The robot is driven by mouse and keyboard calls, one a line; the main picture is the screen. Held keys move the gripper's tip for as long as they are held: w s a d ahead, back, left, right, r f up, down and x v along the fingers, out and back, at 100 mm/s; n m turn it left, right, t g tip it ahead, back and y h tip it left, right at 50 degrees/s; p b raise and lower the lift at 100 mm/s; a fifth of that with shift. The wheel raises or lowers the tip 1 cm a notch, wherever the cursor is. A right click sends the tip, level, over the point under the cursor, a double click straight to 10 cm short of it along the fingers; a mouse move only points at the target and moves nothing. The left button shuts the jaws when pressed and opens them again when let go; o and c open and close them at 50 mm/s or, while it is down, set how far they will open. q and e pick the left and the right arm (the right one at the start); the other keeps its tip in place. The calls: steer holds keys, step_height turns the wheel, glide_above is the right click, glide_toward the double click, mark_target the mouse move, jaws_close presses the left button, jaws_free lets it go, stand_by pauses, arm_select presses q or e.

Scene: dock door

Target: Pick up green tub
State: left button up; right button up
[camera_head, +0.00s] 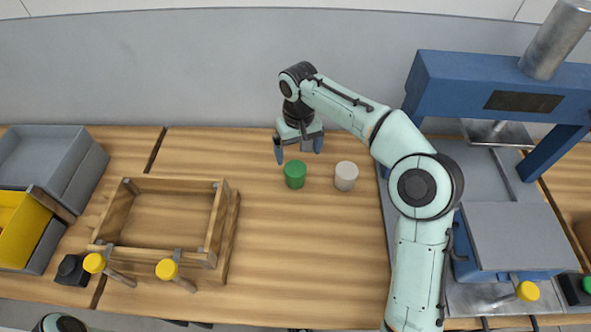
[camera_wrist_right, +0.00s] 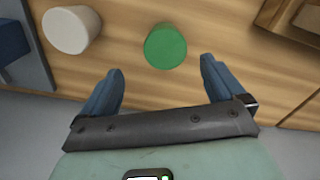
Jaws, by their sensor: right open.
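The green tub (camera_head: 295,174) stands upright on the wooden table, near its back edge. It also shows in the right wrist view (camera_wrist_right: 165,46), just beyond the fingertips and roughly between their lines. My right gripper (camera_head: 299,149) is open and empty behind the tub in the head view. Its two blue fingers also show in the right wrist view (camera_wrist_right: 160,78), spread apart, and I see no contact with the tub. In the head view, a small part of my left arm shows at the bottom left, but its gripper is not seen.
A white tub (camera_head: 346,176) stands close to the right of the green one. A wooden frame box (camera_head: 160,186) with yellow-topped clamps is at the left, beside grey bins (camera_head: 50,165). A blue press (camera_head: 480,90) stands at the right. The table front of the tubs is clear.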

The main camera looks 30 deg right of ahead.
mark_target(298, 168)
step_height(298, 168, down, 6)
steer(key=shift+s+r+b, duration=0.1)
steer(key=shift+r+b, duration=0.15)
steer(key=shift+b, duration=0.15)
steer(key=shift+a+f+b, duration=0.2)
steer(key=shift+f, duration=1.15)
steer(key=shift+a+f+b, duration=0.2)
steer(key=shift+f, duration=1.15)
steer(key=shift+c, duration=0.3)
steer(key=shift+w, duration=0.2)
steer(key=c, duration=1.1)
steer(key=shift+r, duration=0.1)
